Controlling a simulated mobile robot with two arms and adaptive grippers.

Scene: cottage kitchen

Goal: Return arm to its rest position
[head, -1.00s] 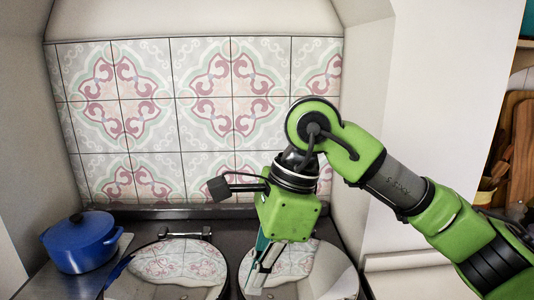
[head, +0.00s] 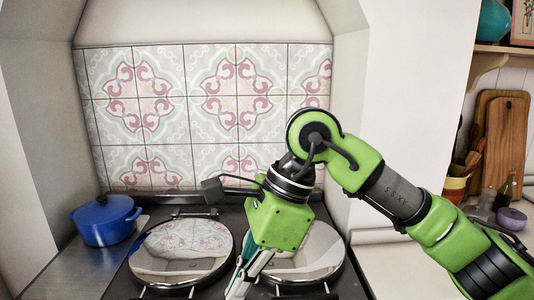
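My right arm (head: 400,195) comes in from the right edge, green and grey, bent at a round green joint in front of the tiled wall. Its gripper (head: 238,288) points down and a little left, over the front of the stove between the two round lids. The slim pale and dark fingers are seen nearly edge-on and run close to the bottom of the picture. Whether they are apart or together is unclear, and no held object can be made out. My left arm and gripper are not in view.
The stove has a left shiny lid (head: 182,250) and a right lid (head: 305,253), partly behind my gripper. A blue pot (head: 106,221) stands at left. Alcove walls flank the stove. At right are a counter, cutting boards (head: 500,140), a utensil pot (head: 455,187) and a shelf.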

